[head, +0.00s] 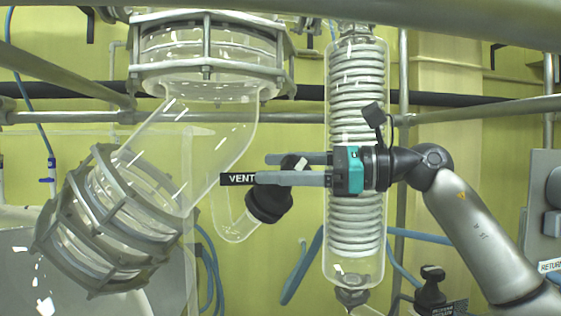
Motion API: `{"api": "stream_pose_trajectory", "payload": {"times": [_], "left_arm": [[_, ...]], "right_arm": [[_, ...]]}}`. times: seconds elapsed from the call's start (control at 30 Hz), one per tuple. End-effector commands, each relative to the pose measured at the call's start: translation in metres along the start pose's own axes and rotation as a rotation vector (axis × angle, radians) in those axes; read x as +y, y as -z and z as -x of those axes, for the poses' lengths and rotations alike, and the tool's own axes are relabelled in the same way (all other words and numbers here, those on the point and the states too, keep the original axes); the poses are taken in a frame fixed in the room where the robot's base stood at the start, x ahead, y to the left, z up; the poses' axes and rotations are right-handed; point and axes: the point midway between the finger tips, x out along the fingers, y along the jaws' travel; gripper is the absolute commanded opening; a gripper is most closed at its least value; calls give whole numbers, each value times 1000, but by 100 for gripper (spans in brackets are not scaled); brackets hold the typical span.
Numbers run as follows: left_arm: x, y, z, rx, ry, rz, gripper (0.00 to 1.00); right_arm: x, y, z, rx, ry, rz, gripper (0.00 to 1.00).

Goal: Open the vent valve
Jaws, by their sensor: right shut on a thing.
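The vent valve (268,203) is a dark fitting on a short curved glass tube in the middle of the head view. A black label reading "VENT" (237,179) shows just left of it. My right gripper (262,168) reaches in from the right, its two grey fingers pointing left across the top of the valve. It is shut on the valve's dark handle (293,164), which shows only in part between the fingers. The fingers hide much of the handle, so its exact angle is hard to tell. My left gripper is not in view.
A glass condenser (357,240) with a white coil stands upright behind my right gripper. A wide glass elbow with a metal-clamped flange (110,220) is at the left. Metal rails (60,117) cross the back. Another dark valve (431,288) sits low at the right.

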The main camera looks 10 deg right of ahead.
Motion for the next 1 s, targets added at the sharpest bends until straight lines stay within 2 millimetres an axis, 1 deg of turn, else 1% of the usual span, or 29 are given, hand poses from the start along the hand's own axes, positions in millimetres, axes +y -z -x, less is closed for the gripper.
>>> {"api": "stream_pose_trajectory", "payload": {"times": [0.03, 0.1, 0.5, 0.7, 1.0], "left_arm": [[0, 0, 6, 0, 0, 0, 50], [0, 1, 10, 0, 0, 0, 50], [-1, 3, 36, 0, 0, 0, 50], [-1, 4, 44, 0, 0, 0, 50], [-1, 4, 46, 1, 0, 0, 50]], "right_arm": [[-2, -4, 0, -4, -30, 26, 6], [0, -5, 0, -4, -78, 70, 6], [6, -3, 1, -1, -300, 273, 6], [9, -1, 2, 0, -361, 329, 6], [10, 1, 2, 1, -392, 359, 6]]}}
